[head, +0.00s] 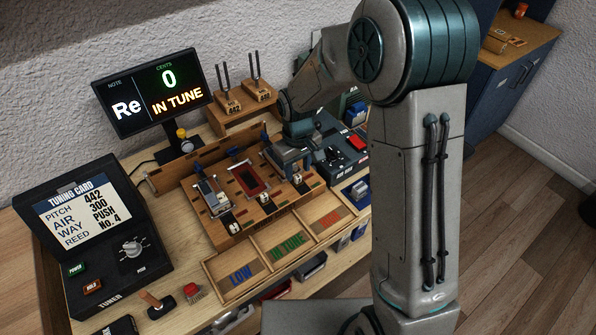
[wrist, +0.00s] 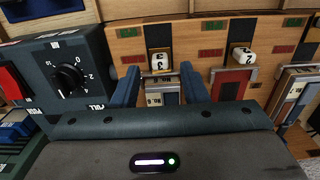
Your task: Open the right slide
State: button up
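The right slide is on the wooden board (head: 222,236), mostly hidden under my gripper in the head view. Its white block marked 3 (head: 297,179) shows at the front end. In the wrist view the slide (wrist: 161,84) is a pale plate with a metal edge, and the block (wrist: 160,62) stands just beyond it. My gripper (wrist: 160,72) has its two blue fingers apart, one on each side of the slide. I cannot tell whether they touch its edges. In the head view my gripper (head: 289,158) is low over the board's right end.
The middle position (head: 248,180) has a red panel, and the left one a metal-framed slide (head: 211,198). A dark air box (wrist: 68,75) stands close beside my gripper. Wooden trays (head: 240,277) lie in front. A tuner (head: 98,240) and lit screen (head: 153,92) stand left.

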jog(key=shift+f, duration=1.45)
